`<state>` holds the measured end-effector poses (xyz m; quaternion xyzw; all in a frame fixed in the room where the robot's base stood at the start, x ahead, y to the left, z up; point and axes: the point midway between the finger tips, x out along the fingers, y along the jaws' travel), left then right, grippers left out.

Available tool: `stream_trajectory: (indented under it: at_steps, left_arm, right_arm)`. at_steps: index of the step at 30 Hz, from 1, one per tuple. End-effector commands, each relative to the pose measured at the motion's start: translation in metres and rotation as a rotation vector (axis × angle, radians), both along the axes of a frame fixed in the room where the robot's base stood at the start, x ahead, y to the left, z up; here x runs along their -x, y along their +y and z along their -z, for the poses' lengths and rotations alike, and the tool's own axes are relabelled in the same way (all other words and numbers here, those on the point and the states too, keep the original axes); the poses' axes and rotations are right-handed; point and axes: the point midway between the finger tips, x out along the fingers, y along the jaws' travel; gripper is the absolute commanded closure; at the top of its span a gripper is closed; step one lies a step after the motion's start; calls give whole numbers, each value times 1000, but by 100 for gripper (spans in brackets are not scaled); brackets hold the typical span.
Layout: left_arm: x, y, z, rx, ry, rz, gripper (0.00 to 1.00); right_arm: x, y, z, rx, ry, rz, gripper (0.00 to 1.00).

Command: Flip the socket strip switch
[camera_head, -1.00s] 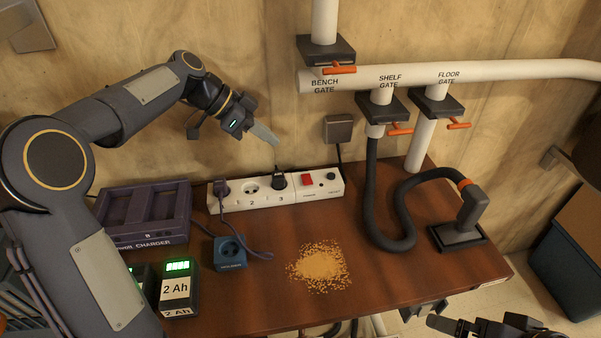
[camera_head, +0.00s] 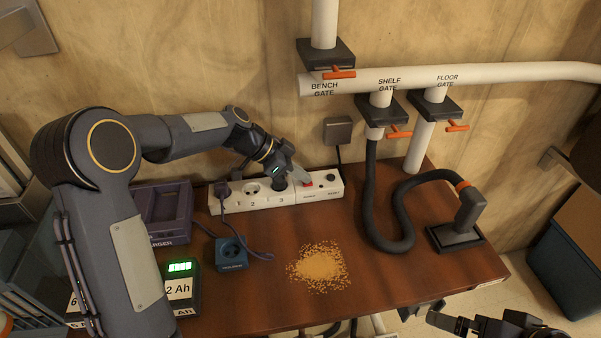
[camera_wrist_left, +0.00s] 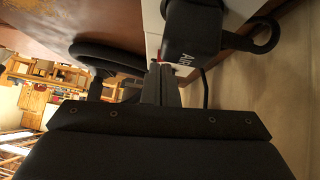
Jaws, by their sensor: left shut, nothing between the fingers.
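The white socket strip (camera_head: 240,206) lies along the back of the bench against the wall. Its red switch (camera_head: 308,184) is near the right end, partly hidden by my left gripper. My left gripper (camera_head: 304,179) is shut and empty, with its fingertips at the switch; I cannot tell whether they touch it. In the left wrist view the shut fingers (camera_wrist_left: 161,85) point at the strip, with a bit of red just beyond them. Which way the switch is tipped cannot be told. My right gripper (camera_head: 447,322) is at the bottom right, away from the strip, its opening unclear.
A black plug sits in the strip left of the switch, close to my fingers; it shows large in the left wrist view (camera_wrist_left: 192,35). A purple charger (camera_head: 165,212), a blue socket box (camera_head: 231,253), sawdust (camera_head: 318,266) and a grey hose (camera_head: 372,195) are nearby.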

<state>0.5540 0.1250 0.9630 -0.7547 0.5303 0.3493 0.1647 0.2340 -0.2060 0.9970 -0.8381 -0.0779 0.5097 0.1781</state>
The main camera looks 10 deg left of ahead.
Motion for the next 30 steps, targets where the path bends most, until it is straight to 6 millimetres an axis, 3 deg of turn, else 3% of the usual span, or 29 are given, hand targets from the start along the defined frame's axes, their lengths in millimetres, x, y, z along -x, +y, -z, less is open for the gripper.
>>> stream_trajectory:
  at_steps: [11,18,20,30]
  left_arm:
    - [0,0,2,-1,-1,0,100]
    - [2,-1,12,-23,-57,1,100]
    - [2,-1,7,-22,-51,1,100]
    - [-2,1,6,-23,-49,0,100]
  right_arm:
    - [0,0,1,0,0,0,0]
    - [0,0,32,0,1,0,0]
    - [0,0,25,0,1,0,0]
    - [0,0,23,0,0,0,0]
